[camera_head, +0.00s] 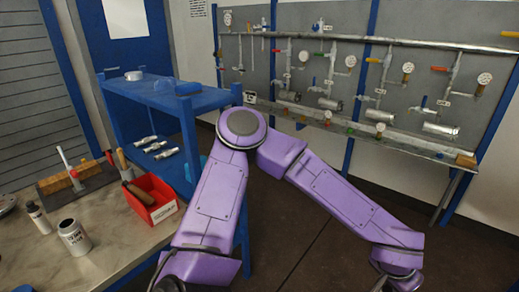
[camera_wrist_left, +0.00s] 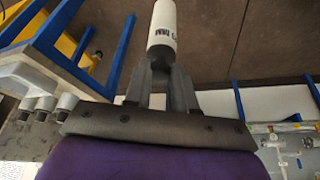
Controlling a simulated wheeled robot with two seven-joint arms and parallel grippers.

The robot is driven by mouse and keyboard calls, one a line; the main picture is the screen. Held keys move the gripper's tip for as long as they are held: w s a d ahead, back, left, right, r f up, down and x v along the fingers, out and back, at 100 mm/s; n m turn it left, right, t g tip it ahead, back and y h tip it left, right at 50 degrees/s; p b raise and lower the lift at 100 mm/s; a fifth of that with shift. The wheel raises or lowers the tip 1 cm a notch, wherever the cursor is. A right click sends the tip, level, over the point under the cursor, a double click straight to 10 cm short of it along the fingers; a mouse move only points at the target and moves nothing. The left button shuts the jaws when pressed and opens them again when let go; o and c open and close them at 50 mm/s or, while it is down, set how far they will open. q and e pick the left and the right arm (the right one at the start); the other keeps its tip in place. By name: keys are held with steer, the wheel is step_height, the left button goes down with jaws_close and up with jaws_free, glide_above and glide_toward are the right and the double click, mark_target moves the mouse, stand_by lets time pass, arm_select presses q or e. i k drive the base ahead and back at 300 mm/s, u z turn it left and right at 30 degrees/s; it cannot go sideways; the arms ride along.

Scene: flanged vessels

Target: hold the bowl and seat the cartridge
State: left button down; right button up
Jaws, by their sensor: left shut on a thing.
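My left gripper (camera_wrist_left: 160,88) fills the middle of the left wrist view. Its fingers are shut on the dark narrow end of a white cylinder with black lettering (camera_wrist_left: 162,22), which looks like the cartridge. I cannot tell which thing is the bowl. My right gripper is not in view.
A blue shelf (camera_head: 150,92) stands beside the elbow, with metal parts (camera_head: 155,146) on its lower level. The worktop (camera_head: 105,245) holds a labelled canister (camera_head: 75,240) and a red bin (camera_head: 150,204). A pipe panel (camera_head: 425,90) with gauges and several metal cylinders stands behind. Bare floor lies between.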

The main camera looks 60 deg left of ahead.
mark_target(81, 248)
steer(key=i, duration=0.4)
steer(key=u, duration=3.9)
steer(key=i, duration=0.45)
steer(key=z, duration=0.05)
